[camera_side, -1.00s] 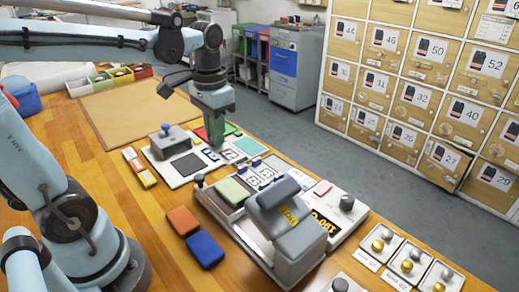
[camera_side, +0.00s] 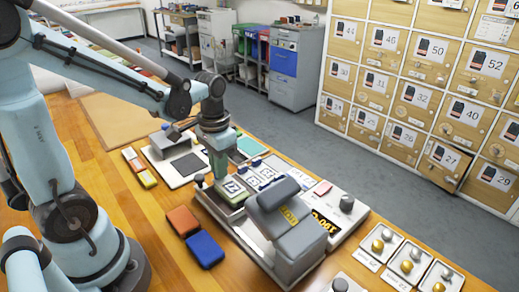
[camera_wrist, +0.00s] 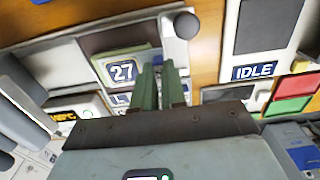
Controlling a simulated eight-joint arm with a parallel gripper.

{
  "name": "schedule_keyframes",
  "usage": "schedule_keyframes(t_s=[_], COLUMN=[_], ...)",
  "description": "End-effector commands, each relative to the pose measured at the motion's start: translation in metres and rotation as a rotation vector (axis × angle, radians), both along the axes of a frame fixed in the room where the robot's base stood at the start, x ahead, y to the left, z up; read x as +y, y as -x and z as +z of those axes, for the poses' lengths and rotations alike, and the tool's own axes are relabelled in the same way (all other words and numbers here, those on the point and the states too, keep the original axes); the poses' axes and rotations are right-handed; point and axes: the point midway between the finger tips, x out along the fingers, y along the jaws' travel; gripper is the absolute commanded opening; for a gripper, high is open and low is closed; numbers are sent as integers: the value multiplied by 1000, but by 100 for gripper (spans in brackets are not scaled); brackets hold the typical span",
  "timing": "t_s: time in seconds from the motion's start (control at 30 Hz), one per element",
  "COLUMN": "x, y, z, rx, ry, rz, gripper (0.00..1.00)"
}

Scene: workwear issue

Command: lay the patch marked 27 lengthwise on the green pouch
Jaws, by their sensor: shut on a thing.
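The patch marked 27 (camera_wrist: 122,72) is a white piece with a dark blue number panel. It is at the top of the green pouch (camera_wrist: 108,54), which is pale green and sits in a grey tray beside the grey press. In the side view the patch (camera_side: 234,186) covers much of the pouch (camera_side: 238,199). My gripper (camera_side: 219,174), with green fingers, is shut on the patch's edge; the fingers (camera_wrist: 158,72) also show in the wrist view. I cannot tell whether the patch rests on the pouch or hovers just above it.
The grey press (camera_side: 285,225) stands close to the pouch's right. Other printed patches (camera_side: 254,180) lie just behind it. An orange pad (camera_side: 182,219) and a blue pad (camera_side: 205,249) lie in front. A round knob (camera_wrist: 186,25) stands near the fingers.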

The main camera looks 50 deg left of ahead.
Motion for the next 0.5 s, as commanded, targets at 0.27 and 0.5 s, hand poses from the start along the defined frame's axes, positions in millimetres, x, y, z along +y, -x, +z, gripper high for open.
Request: schedule_keyframes(t_s=[0.27, 0.5], x=[0, 0], y=[0, 0], z=[-2, -3], rx=[0, 0], ry=[0, 0], rz=[0, 0], gripper=[0, 37])
